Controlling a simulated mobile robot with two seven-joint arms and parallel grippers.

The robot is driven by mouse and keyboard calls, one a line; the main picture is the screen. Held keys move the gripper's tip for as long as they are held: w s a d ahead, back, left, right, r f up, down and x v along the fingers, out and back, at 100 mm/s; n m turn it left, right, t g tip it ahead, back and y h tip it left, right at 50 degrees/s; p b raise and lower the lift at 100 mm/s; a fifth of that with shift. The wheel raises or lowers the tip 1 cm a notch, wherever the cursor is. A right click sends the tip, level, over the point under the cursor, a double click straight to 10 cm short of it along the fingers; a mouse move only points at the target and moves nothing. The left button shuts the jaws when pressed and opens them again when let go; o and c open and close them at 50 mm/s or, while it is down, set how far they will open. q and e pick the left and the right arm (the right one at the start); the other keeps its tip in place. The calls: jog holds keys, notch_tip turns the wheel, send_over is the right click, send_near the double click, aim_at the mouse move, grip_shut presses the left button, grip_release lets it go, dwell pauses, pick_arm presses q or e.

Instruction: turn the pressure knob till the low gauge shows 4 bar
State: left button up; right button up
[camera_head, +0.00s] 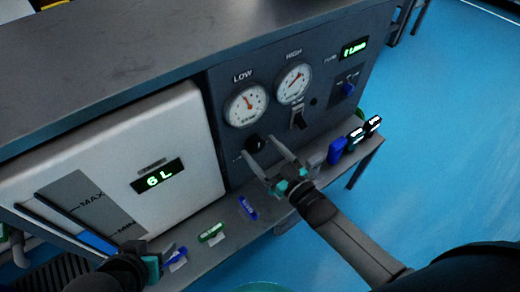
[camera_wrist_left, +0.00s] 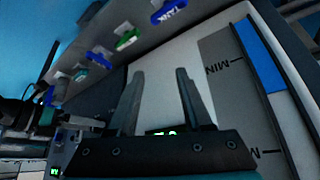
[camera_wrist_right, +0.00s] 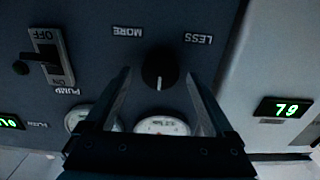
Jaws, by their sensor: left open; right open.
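The black pressure knob (camera_head: 254,143) sits on the dark panel below the round white LOW gauge (camera_head: 246,105). The gauge's needle is red; its numbers are too small to read. In the right wrist view, upside down, the knob (camera_wrist_right: 160,68) has a white mark and sits between MORE and LESS labels. My right gripper (camera_head: 257,147) is open, its fingers on either side of the knob; I cannot tell whether they touch it. The low gauge (camera_wrist_right: 162,125) is partly hidden behind that gripper. My left gripper (camera_wrist_left: 158,75) is open and empty before the white tank (camera_wrist_left: 215,60).
The HIGH gauge (camera_head: 294,83) and pump switch (camera_head: 298,120) are right of the knob. Blue, green and black tagged items lie along the ledge (camera_head: 222,222) below. Open blue floor (camera_head: 450,130) is at the right.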

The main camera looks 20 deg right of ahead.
pick_arm(q)
jog(key=shift+w+d+f+t+h, duration=0.15)
jog(key=shift+w+d+t+h, duration=0.2)
jog(key=shift+w+d, duration=0.25)
pick_arm(e)
jog(key=shift+w+a, duration=0.25)
jog(key=shift+w, duration=0.4)
